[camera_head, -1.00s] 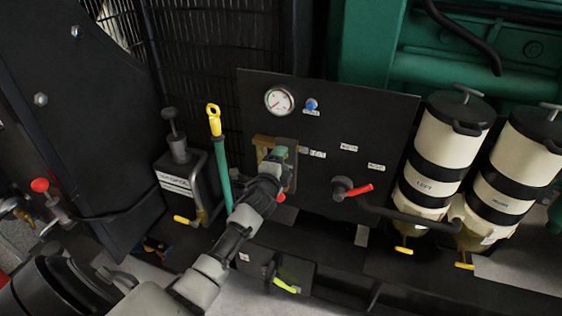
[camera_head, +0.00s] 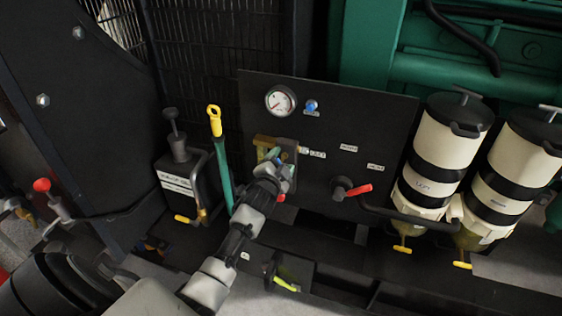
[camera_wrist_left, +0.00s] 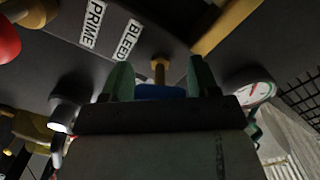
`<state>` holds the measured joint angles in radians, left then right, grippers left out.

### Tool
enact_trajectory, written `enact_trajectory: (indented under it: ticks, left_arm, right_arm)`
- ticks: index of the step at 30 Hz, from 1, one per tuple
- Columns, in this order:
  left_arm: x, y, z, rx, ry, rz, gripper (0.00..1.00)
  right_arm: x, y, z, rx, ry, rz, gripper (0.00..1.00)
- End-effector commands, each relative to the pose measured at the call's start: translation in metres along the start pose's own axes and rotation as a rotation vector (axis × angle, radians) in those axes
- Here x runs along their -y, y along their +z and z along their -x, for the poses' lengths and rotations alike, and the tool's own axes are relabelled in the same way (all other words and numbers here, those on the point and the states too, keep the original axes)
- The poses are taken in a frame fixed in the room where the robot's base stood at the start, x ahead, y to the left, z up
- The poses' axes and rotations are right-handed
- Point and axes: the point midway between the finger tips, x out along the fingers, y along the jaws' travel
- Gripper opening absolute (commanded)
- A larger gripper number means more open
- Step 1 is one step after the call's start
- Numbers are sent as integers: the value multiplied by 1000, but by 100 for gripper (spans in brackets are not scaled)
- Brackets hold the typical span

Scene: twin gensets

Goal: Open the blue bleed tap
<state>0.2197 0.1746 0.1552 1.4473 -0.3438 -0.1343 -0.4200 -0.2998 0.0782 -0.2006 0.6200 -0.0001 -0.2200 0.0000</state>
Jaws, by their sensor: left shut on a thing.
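The blue bleed tap handle (camera_wrist_left: 160,91) lies between the two green-tipped fingers of my left gripper (camera_wrist_left: 160,80) in the left wrist view. A brass stem (camera_wrist_left: 159,70) stands behind it, and white BLEED (camera_wrist_left: 127,40) and PRIME (camera_wrist_left: 93,22) labels are on the panel nearby. In the head view my left gripper (camera_head: 274,157) is shut on the blue tap at the lower left of the black panel (camera_head: 345,115). The gripper hides most of the tap there. My right gripper is in neither view.
A pressure gauge (camera_head: 280,101) and a blue round fitting (camera_head: 311,106) sit above the gripper. A red-handled valve (camera_head: 350,189) is to its right, with two cream filter canisters (camera_head: 437,150) beyond. A yellow-topped green lever (camera_head: 220,150) stands close on the left.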

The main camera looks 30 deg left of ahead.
Motion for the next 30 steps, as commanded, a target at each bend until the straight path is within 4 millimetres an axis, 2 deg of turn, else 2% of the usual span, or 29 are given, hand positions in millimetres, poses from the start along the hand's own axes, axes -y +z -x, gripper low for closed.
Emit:
enact_trajectory:
  ticks: [1, 12, 13, 16, 17, 26, 30]
  left_arm:
    - [-6, 3, 2, 8, 10, 5, 37]
    - [-6, 4, 2, 9, 12, 9, 37]
    - [-6, 4, 2, 9, 12, 9, 62]
    - [-6, 3, 2, 7, 11, 8, 77]
    - [-6, 3, 2, 7, 10, 8, 79]
    - [-3, 2, 3, 3, 5, 7, 79]
    - [-3, 2, 17, 3, 5, 7, 79]
  right_arm:
    - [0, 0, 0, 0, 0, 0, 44]
    - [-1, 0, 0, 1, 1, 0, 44]
    - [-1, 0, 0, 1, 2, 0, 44]
    - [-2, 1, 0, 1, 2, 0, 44]
    - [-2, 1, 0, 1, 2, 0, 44]
    - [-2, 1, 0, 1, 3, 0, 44]
    - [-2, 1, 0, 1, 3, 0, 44]
